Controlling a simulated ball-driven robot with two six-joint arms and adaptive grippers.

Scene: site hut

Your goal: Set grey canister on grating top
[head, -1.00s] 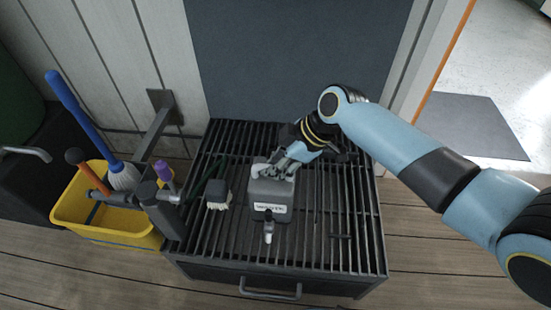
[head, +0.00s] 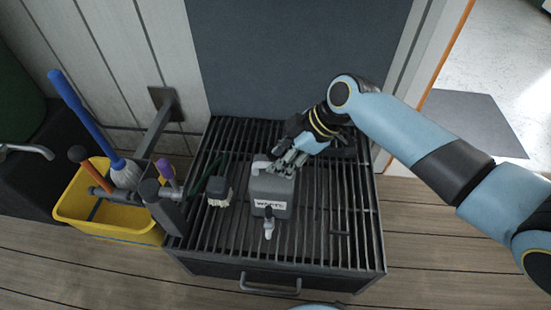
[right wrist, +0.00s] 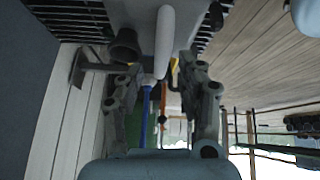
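The grey canister (head: 272,195), with a white label and a small tap at its front, stands upright on the black slatted grating top (head: 352,215). My right gripper (head: 283,167) is just behind and to the right of the canister's top handle. In the right wrist view, my right gripper (right wrist: 164,88) has its fingers apart, with gaps to the pale handle (right wrist: 165,35) between and beyond them. The canister body (right wrist: 138,14) is partly cut off at the top there. My left gripper is not in view.
A brush (head: 218,190) lies on the grating left of the canister. A yellow bucket (head: 105,215) with blue-, orange- and purple-handled tools stands at the left. A wall bracket (head: 160,110) rises behind it. The grating's right side is mostly clear.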

